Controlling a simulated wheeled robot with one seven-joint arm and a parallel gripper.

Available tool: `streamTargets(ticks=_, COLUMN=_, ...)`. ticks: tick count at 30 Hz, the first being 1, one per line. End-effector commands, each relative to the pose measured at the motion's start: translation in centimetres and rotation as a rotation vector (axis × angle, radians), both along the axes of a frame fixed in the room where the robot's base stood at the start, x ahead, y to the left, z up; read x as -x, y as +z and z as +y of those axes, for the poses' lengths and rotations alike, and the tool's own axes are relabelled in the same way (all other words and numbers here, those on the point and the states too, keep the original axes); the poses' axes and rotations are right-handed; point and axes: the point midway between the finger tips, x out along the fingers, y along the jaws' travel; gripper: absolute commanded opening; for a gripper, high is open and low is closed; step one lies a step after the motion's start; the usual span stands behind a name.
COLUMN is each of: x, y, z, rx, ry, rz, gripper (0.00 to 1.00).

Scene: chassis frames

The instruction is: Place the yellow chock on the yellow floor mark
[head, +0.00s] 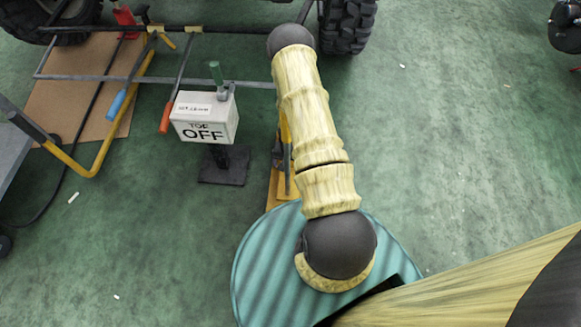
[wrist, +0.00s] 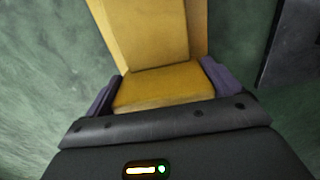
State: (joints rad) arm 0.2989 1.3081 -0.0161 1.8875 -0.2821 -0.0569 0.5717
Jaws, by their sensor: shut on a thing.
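The yellow chock (wrist: 162,88) fills the upper middle of the wrist view, with a near face and a longer part running away upward. My gripper (wrist: 160,84) is shut on it, one dark purple finger against each side. In the head view my arm hides most of the gripper and chock. Yellow-orange surfaces (head: 274,187) show at the arm's left edge there; I cannot tell which belong to the chock and which to a mark. The yellow floor mark is not clearly seen in either view.
A white "TOP OFF" box (head: 204,117) on a dark base plate (head: 224,164) stands just left of my arm. Behind it are a metal frame (head: 150,79), tools, a brown board (head: 68,92) and a tyre (head: 346,24).

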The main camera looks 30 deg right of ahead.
Motion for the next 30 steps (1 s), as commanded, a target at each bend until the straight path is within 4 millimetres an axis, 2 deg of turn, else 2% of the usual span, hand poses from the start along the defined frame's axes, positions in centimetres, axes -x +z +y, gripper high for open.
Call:
streamTargets(ticks=1, x=0.0, y=-1.1, z=0.0, rx=0.0, ry=0.0, rz=0.0, gripper=0.4)
streamTargets(ticks=6, x=0.0, y=-2.9, z=0.0, rx=0.0, ry=0.0, rz=0.0, gripper=0.4)
streamTargets(ticks=19, x=0.1, y=-3.1, z=-0.3, rx=0.001, ry=-0.007, rz=-0.001, gripper=0.4)
streamTargets(ticks=20, x=0.1, y=-3.2, z=-0.3, rx=0.0, ry=-0.007, rz=0.0, gripper=0.93)
streamTargets(ticks=21, x=0.1, y=-3.2, z=-0.3, rx=0.0, ry=-0.008, rz=0.0, gripper=1.0)
streamTargets(ticks=30, x=0.0, y=-2.8, z=-0.1, rx=0.0, ry=-0.001, rz=0.0, gripper=1.0)
